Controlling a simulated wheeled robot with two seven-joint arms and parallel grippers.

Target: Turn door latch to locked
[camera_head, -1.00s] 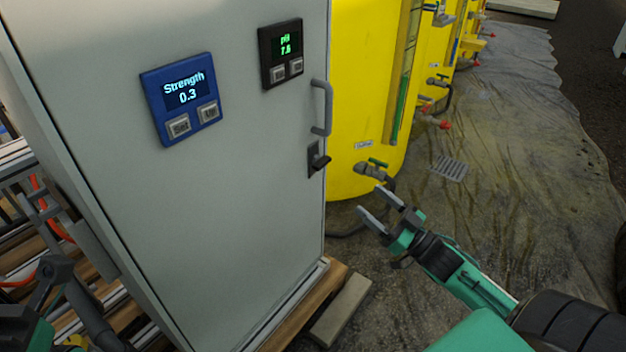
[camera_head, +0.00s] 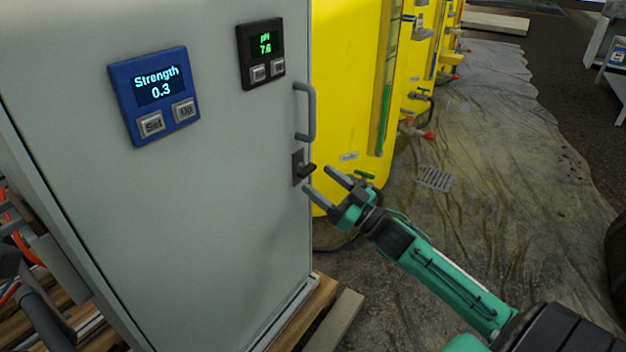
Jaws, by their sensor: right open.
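The door latch (camera_head: 304,170) is a small dark handle on a grey plate near the right edge of the grey cabinet door (camera_head: 220,220), below the grey pull handle (camera_head: 311,112). Its lever sticks out to the right, roughly level. My right gripper (camera_head: 318,182) is open and empty. Its two fingertips point left toward the latch, just right of and slightly below it. I cannot tell whether a finger touches the lever. My left gripper cannot be made out; only dark arm parts show at the lower left.
Yellow tanks (camera_head: 345,80) with valves stand behind the cabinet on the right. A wooden plank (camera_head: 333,322) lies at the cabinet's foot. Open floor is to the right.

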